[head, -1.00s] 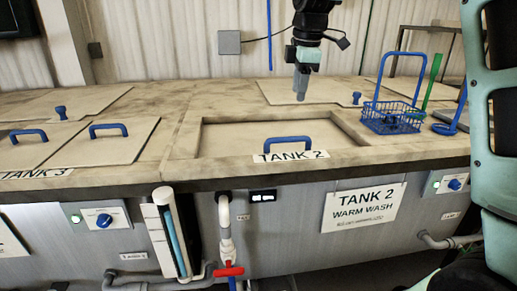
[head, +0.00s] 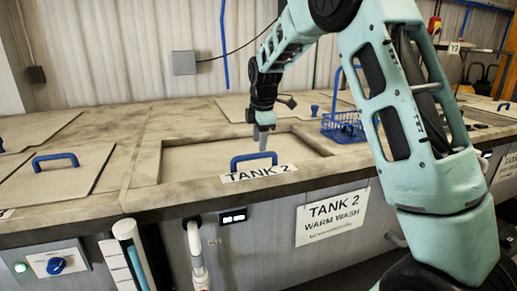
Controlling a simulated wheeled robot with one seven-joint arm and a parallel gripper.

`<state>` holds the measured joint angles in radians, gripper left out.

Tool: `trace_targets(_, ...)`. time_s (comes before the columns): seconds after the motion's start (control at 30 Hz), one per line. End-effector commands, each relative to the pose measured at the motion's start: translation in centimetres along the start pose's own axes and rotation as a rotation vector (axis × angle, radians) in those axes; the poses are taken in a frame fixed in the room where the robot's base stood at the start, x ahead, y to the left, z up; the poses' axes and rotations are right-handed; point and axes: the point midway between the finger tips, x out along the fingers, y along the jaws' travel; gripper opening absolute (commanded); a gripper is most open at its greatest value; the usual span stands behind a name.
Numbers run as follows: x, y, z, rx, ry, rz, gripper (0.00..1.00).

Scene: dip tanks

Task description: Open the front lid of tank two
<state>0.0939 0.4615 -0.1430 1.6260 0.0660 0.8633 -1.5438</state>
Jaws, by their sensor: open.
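The front lid of tank two (head: 205,164) is a pale flat panel lying shut in a recessed opening in the bench top. Its blue bar handle (head: 253,157) stands near the front edge, just behind the white "TANK 2" label (head: 258,173). My gripper (head: 263,144) points down just above and behind the right part of the handle. Its jaws are open and hold nothing. The small gap between fingertips and handle is hard to judge, and I cannot tell whether they touch.
A blue wire basket (head: 343,127) stands to the right, partly behind my arm. Another lid with a blue handle (head: 55,159) lies to the left. A rear lid with a blue knob (head: 314,110) lies behind. A "TANK 2 WARM WASH" sign (head: 332,217) hangs on the front panel.

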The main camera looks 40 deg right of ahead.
Motion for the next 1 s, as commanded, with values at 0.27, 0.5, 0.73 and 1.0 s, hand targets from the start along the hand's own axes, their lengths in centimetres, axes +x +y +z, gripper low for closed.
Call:
trace_targets(0.27, 3.8, 0.0, -0.1, 0.0, 0.0, -0.002, 0.41)
trace_targets(0.5, 4.5, 0.0, -0.1, 0.0, 0.001, 0.001, 0.41)
trace_targets(0.73, 4.5, 0.0, -0.1, 0.0, 0.001, 0.001, 0.21)
trace_targets(1.0, 4.5, 0.0, 0.0, 0.0, 0.0, 0.0, 0.0)
